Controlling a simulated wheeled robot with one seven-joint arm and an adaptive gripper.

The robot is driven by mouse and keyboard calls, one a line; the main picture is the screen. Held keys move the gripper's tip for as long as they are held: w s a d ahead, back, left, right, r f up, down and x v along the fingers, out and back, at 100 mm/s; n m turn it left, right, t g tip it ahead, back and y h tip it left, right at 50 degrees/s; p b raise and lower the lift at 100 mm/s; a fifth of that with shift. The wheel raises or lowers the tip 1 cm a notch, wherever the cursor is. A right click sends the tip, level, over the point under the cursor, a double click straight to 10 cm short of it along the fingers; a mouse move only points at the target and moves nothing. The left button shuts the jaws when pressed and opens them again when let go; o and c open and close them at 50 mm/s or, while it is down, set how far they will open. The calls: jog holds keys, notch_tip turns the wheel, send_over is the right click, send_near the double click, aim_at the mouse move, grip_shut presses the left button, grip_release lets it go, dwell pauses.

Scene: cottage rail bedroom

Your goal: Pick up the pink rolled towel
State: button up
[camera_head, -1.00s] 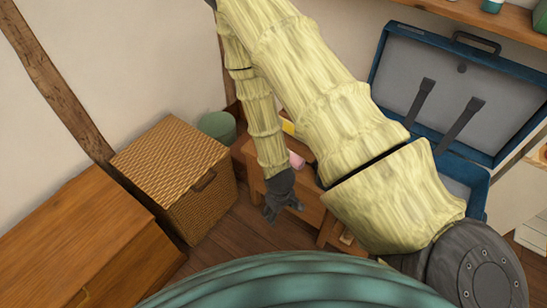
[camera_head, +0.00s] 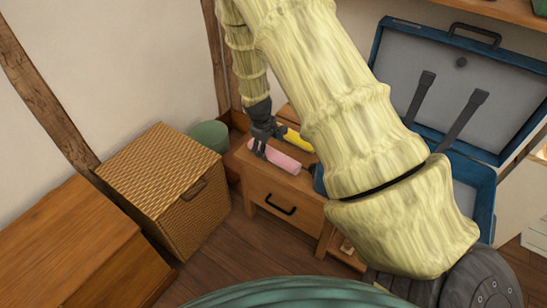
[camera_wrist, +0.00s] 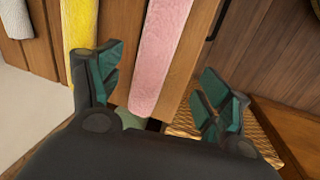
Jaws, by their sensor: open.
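The pink rolled towel (camera_head: 274,157) lies on top of a small wooden table with a drawer (camera_head: 262,193). My gripper (camera_head: 262,145) is at the towel's left end in the head view. In the wrist view the pink towel (camera_wrist: 158,55) runs up and away, with its near end between the open fingers of my gripper (camera_wrist: 160,95). A gap shows between the fingers and the towel there. I cannot tell how high the fingers are above the tabletop.
A yellow rolled towel (camera_head: 297,138) lies close behind the pink one, and shows left of it in the wrist view (camera_wrist: 80,25). A wicker hamper (camera_head: 165,190), a green bin (camera_head: 209,136) and an open blue suitcase (camera_head: 440,85) stand around the table.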

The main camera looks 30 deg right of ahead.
aim_at(272, 152)
jog(key=shift+d+x, duration=0.15)
jog(key=shift+x, duration=1.6)
jog(key=shift+d+x, duration=0.1)
jog(key=shift+x, duration=1.65)
jog(key=shift+r, duration=0.1)
jog(key=c, duration=1.2)
